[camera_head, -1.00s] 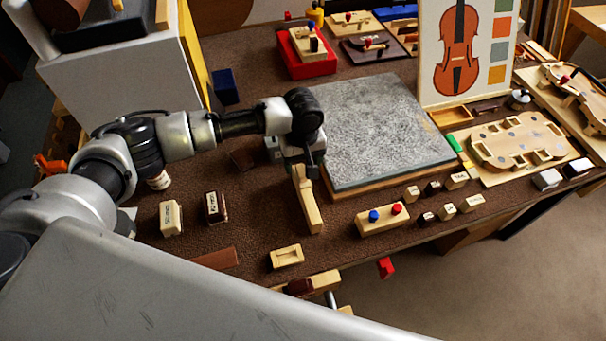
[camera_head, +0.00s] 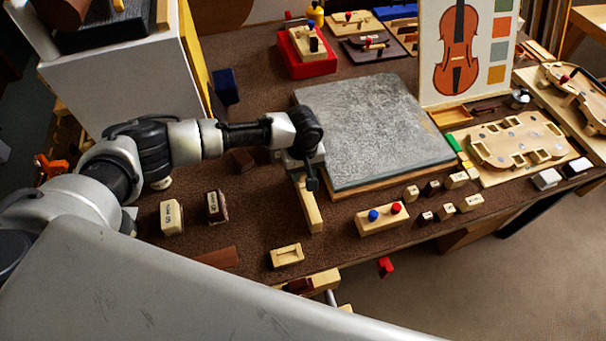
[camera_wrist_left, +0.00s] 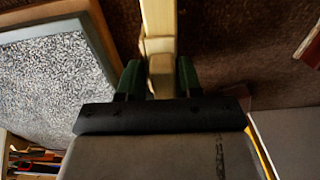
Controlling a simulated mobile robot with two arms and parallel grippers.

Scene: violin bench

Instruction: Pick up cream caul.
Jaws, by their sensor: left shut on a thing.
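The cream caul (camera_head: 311,212) is a long pale wooden bar on the brown bench top, just left of the grey stone slab. My left gripper (camera_head: 306,180) reaches down over its far end and is shut on it. In the left wrist view the caul (camera_wrist_left: 159,25) runs away between the two dark green fingers of the gripper (camera_wrist_left: 159,78), one on each side. The caul appears to lie on the bench still; I see no clear gap under it. My right gripper is not in view.
The grey slab (camera_head: 375,130) stands close on the right. A pale block with blue and red knobs (camera_head: 383,220) is right of the caul, and a small pale block (camera_head: 287,256) is in front. Two labelled blocks (camera_head: 172,218) (camera_head: 216,207) stand to the left.

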